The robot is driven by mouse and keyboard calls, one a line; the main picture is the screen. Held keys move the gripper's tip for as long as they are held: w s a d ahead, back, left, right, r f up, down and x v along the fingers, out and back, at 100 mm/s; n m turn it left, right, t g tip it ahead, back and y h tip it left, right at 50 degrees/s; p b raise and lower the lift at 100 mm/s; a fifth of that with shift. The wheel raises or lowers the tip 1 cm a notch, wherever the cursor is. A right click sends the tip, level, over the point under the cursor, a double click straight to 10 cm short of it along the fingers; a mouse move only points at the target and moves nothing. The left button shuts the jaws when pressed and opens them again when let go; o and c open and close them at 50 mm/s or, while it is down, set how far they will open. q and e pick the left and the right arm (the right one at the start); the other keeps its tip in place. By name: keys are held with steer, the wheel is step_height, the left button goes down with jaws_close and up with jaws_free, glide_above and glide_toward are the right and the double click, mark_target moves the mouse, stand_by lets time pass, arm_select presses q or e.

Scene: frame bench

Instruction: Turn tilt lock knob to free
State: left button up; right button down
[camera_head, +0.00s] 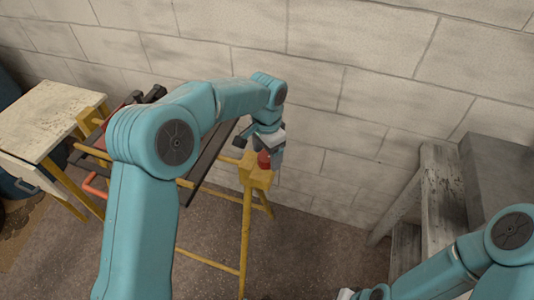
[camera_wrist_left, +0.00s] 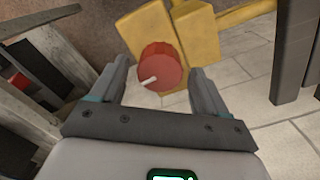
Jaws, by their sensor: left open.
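The tilt lock knob (camera_wrist_left: 158,68) is red and round with a white pointer mark, set on a yellow block of the frame (camera_wrist_left: 196,28). In the head view the red knob (camera_head: 264,160) shows at the top of the yellow post, partly hidden by my left gripper (camera_head: 268,150). In the left wrist view my left gripper (camera_wrist_left: 158,88) is open, with one finger on each side of the knob. I cannot tell whether the fingers touch it. The white pointer points to the lower left in that view. My right gripper (camera_head: 350,294) shows only in small part at the bottom edge.
The yellow bench frame (camera_head: 245,230) stands on the brown floor beside a white block wall (camera_head: 350,110). A worn pale table (camera_head: 50,118) is at the left. A grey wooden stand (camera_head: 440,200) is at the right. The floor right of the frame is clear.

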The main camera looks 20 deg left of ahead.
arm_select(q)
steer(key=shift+s+f, duration=0.1)
steer(key=shift+f, duration=0.15)
steer(key=shift+s, duration=0.15)
steer(key=shift+w, duration=0.2)
steer(key=c, duration=1.1)
steer(key=shift+o, duration=0.3)
